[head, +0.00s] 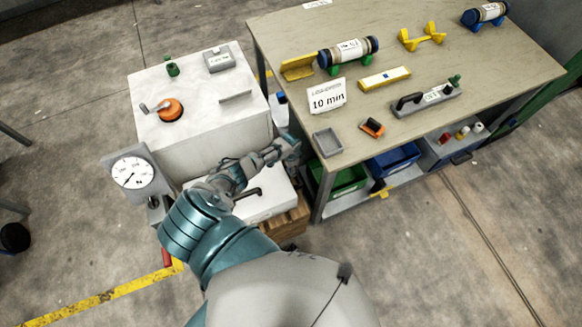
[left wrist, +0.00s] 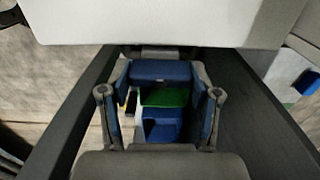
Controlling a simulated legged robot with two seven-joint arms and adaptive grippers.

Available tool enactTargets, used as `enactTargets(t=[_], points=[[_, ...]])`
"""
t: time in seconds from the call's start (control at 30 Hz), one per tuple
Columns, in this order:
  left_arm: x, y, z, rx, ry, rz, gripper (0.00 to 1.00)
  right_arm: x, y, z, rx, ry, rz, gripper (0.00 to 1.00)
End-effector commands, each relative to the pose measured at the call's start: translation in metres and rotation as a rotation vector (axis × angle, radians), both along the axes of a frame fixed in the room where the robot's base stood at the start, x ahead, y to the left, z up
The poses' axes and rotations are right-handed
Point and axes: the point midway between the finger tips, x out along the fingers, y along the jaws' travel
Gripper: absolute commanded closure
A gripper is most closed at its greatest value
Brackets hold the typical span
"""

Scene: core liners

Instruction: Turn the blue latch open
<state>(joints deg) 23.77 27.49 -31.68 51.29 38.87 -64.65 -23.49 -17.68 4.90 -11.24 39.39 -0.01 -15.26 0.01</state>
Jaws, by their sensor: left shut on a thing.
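My left gripper (head: 284,148) reaches past the right side of the white cabinet (head: 205,155), above a white case (head: 265,203) with a black handle. In the left wrist view my left gripper (left wrist: 160,105) shows its two grey fingers with blue inner faces. A blue bar (left wrist: 163,71) lies across between them, by the edge of a white surface. I take this bar to be the blue latch, held by the gripper; the contact itself is not clear. In the head view the latch is hidden or too small to tell. My right gripper is out of view.
The workbench (head: 420,55) stands close on the right, with a grey tray (head: 327,143) and a "10 min" card (head: 327,96) near its edge. Green (head: 350,180) and blue (head: 393,160) bins sit on its lower shelf. A dial gauge (head: 132,173) stands left of my arm.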

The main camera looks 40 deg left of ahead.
Motion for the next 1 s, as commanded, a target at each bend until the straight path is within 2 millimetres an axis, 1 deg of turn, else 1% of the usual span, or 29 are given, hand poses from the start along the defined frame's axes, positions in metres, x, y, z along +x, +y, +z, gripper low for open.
enactTargets(t=[0.03, 0.3, 0.33, 0.37, 0.4, 0.43, 0.67, 0.77, 0.87, 0.97, 1.0], points=[[-0.003, 0.004, -0.001, 0.008, 0.008, -0.002, 0.73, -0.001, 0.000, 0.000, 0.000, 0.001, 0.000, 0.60], [-0.003, 0.004, -0.001, 0.009, 0.008, -0.002, 0.73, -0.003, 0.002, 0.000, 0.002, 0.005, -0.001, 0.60], [-0.003, 0.004, -0.001, 0.009, 0.008, -0.002, 0.35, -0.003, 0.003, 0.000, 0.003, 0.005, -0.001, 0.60], [-0.003, 0.004, -0.001, 0.009, 0.008, -0.002, 0.28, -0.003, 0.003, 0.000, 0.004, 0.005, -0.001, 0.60], [-0.003, 0.004, -0.001, 0.008, 0.007, -0.002, 0.18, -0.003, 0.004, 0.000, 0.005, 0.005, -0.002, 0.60], [-0.002, 0.004, -0.001, 0.008, 0.006, -0.002, 0.12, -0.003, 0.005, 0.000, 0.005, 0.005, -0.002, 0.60], [-0.001, 0.002, 0.000, 0.004, 0.003, -0.001, 0.12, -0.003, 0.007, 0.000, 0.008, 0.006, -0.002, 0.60], [0.000, 0.002, 0.001, 0.003, 0.002, -0.001, 0.12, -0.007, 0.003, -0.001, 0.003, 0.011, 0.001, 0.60], [0.000, 0.001, 0.006, 0.002, 0.000, -0.001, 0.12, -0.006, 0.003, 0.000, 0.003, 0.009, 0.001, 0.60], [0.000, 0.002, 0.019, 0.003, -0.001, -0.002, 0.12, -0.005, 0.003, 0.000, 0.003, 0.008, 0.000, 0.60], [0.000, 0.002, 0.026, 0.003, -0.001, -0.002, 0.12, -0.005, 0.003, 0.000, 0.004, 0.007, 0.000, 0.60]])
